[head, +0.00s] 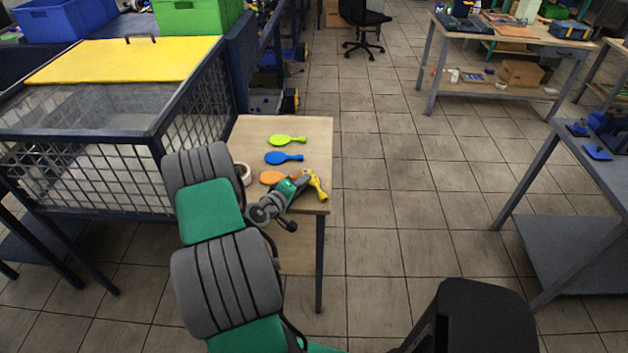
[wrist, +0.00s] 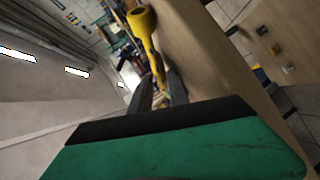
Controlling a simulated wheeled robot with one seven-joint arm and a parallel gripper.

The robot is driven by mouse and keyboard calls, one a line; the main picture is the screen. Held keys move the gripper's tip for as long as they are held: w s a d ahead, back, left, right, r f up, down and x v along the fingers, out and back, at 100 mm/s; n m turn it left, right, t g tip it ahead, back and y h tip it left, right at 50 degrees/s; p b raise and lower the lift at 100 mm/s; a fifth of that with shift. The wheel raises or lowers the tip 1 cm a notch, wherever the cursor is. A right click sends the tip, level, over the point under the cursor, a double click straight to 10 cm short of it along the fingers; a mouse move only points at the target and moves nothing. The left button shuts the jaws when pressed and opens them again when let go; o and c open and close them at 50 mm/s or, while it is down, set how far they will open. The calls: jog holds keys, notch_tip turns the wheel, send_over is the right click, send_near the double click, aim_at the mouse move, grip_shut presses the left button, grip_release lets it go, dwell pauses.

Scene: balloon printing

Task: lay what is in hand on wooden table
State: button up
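My gripper (head: 304,180) is over the front right part of the wooden table (head: 318,140). It is shut on a yellow tool (head: 318,188) with a slim handle and a rounded, ring-like end. In the wrist view the yellow tool (wrist: 154,52) stands out between the two dark fingers (wrist: 160,88), its round end away from them. The tabletop (wrist: 205,55) is beside it there. The tool hangs near the table's right edge; I cannot tell whether it touches the wood.
A green paddle (head: 287,140), a blue paddle (head: 284,158) and an orange paddle (head: 272,177) lie on the table. A pale ring (head: 245,173) is by its left edge, partly behind my arm. A mesh-sided bin (head: 190,130) adjoins the left side. The table's back right is bare.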

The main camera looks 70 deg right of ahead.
jog(key=shift+c, duration=0.3)
grip_shut()
